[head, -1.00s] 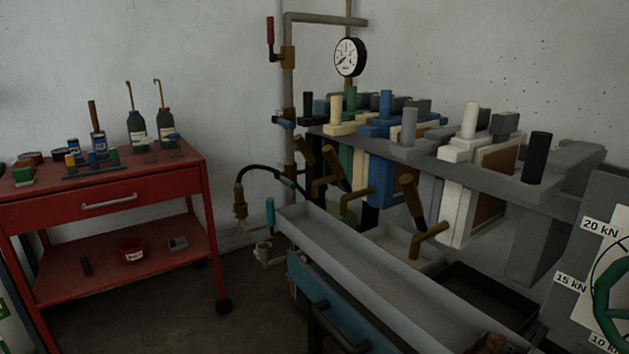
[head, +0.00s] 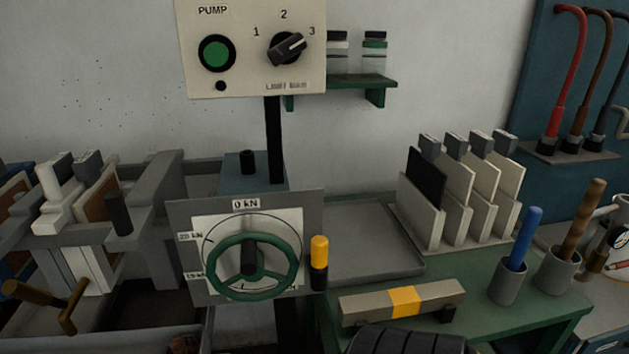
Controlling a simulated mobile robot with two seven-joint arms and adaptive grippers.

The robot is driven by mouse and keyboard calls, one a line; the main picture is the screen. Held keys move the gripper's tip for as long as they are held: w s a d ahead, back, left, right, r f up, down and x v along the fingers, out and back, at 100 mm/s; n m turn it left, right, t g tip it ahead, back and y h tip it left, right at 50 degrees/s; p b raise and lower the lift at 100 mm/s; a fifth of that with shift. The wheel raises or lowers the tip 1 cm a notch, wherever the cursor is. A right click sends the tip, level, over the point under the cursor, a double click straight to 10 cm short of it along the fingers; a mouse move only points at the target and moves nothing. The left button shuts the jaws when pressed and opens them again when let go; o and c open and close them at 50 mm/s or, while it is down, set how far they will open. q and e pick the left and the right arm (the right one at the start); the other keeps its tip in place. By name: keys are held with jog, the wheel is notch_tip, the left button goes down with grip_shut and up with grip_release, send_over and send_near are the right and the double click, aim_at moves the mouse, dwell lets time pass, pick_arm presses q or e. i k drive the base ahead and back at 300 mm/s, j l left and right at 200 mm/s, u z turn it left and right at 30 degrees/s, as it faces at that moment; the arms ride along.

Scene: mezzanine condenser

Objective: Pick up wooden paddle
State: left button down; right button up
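A brown wooden handle (head: 582,222), possibly the wooden paddle's, stands tilted in a grey cup (head: 561,271) at the right of the head view. Its lower end is hidden inside the cup. A blue-handled tool (head: 525,237) stands in a second grey cup (head: 508,289) to its left. Both cups are on a green bench (head: 478,322). No gripper fingers show in the head view. A dark ribbed shape, possibly part of my arm, shows at the bottom edge.
A grey bar with a yellow band (head: 365,305) lies at the bench front. A rack of upright plates (head: 440,240) stands behind. A green handwheel (head: 251,299) is on the left. A shallow grey tray (head: 372,265) looks empty.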

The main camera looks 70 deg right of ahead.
aim_at(595, 191)
jog(key=z, duration=3.55)
